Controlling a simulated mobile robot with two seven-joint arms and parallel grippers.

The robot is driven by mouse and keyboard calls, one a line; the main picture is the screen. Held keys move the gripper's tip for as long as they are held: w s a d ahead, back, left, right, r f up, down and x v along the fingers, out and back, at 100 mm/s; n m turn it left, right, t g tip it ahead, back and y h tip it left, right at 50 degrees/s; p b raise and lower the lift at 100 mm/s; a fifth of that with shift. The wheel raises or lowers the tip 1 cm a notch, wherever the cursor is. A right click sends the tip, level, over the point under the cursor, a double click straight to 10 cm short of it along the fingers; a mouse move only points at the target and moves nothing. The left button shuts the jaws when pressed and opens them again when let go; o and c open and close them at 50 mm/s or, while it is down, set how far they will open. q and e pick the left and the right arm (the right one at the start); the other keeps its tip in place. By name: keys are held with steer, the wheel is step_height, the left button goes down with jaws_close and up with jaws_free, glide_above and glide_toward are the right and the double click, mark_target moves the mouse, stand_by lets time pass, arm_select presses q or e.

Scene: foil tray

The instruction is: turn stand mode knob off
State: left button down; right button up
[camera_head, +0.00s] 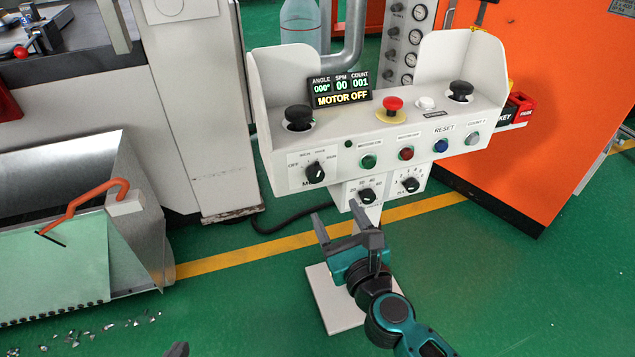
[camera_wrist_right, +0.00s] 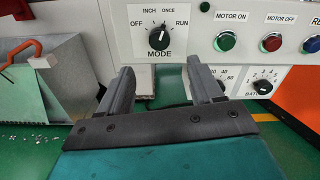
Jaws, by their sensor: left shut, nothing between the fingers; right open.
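The black MODE knob (camera_head: 315,172) is on the lower left of the white control stand (camera_head: 430,126), with OFF at the left of its dial. In the right wrist view the knob (camera_wrist_right: 159,38) is above and beyond the fingers, its white pointer mark appearing near the top, between INCH and RUN. My right gripper (camera_head: 334,210) is open and empty, in front of and below the knob, apart from it; its spread fingers also show in the right wrist view (camera_wrist_right: 160,68). Only a dark tip of my left gripper (camera_head: 177,349) shows at the bottom edge; it is shut and empty.
Two more knobs (camera_head: 366,195) (camera_head: 410,185) sit below the panel, near my right fingers. Green (camera_head: 369,161), red (camera_head: 406,153) and blue (camera_head: 440,146) buttons line the front. The display (camera_head: 340,90) reads MOTOR OFF. A metal bin (camera_head: 140,215) stands at left.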

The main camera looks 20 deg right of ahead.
mark_target(317, 178)
steer(key=w, duration=0.9)
steer(key=shift+a, duration=0.2)
steer(key=shift+w, duration=0.5)
steer(key=shift+c, duration=0.3)
steer(key=c, duration=1)
